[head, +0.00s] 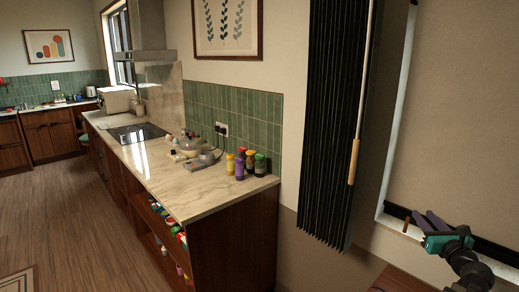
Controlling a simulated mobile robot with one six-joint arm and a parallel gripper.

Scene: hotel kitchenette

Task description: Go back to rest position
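My gripper (432,221) is at the lower right of the head view, at the end of my dark arm. It has a teal part and greyish-purple parts that look like fingers. It appears in front of the window ledge at the right, apart from the counter. The fingers are small and seen at an angle, so I cannot tell whether they are open or shut. I see no object clearly held.
A black pleated blind (330,120) with a wooden-handled rod (353,162) hangs left of my gripper. The wooden floor (75,210) at left is mostly clear.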

